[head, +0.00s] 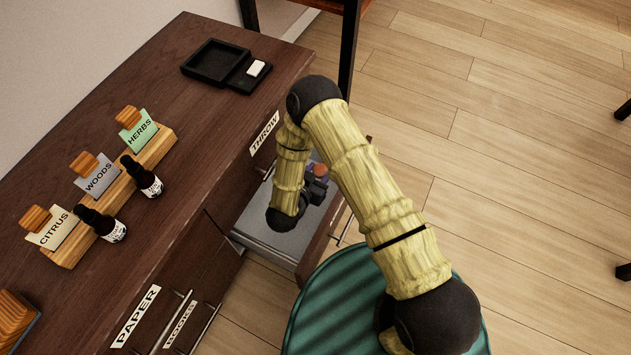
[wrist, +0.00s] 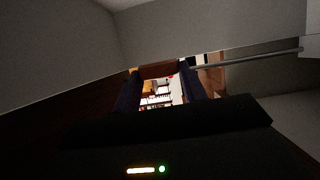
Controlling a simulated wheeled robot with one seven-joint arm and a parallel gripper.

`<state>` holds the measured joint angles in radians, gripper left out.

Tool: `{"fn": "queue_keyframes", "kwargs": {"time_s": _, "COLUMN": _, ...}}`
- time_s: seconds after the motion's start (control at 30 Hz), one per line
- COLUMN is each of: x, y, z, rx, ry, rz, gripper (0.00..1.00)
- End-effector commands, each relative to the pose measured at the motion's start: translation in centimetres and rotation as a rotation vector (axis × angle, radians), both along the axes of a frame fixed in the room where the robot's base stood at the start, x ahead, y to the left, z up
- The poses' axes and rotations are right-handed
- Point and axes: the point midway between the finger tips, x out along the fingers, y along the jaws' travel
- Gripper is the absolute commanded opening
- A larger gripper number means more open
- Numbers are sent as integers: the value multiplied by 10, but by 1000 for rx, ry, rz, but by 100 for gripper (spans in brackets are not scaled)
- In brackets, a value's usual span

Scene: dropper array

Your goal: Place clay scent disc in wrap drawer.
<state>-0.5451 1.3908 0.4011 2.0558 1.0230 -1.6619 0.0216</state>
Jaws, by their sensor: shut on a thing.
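The clay scent disc shows as a reddish-brown piece (wrist: 159,70) between my fingers in the wrist view, and as a small orange-red spot (head: 320,170) in the head view. My gripper (head: 316,184) is shut on it, inside or just over an open drawer (head: 262,232) with a pale grey inside. The gripper's two dark fingers also show in the wrist view (wrist: 160,88). My arm hides part of the drawer. No label reading "wrap" is legible; the label above the open drawer seems to read "THROW" (head: 265,132).
The dark wooden desk (head: 190,130) holds a black tray (head: 212,62), wooden card holders and two dropper bottles (head: 142,176). Closed drawers with bar handles and a "PAPER" label (head: 136,316) are at lower left. A teal round seat (head: 345,300) stands close in front of the open drawer.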

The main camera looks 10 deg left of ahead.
Motion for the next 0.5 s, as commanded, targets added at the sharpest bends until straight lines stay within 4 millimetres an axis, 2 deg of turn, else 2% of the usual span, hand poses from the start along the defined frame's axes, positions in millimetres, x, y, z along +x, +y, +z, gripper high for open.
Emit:
{"fn": "queue_keyframes", "kwargs": {"time_s": 0.23, "x": 0, "y": 0, "z": -1, "rx": 0, "ry": 0, "rz": 0, "gripper": 19}}
{"fn": "queue_keyframes", "kwargs": {"time_s": 0.5, "x": 0, "y": 0, "z": -35, "rx": 0, "ry": 0, "rz": 0, "gripper": 19}}
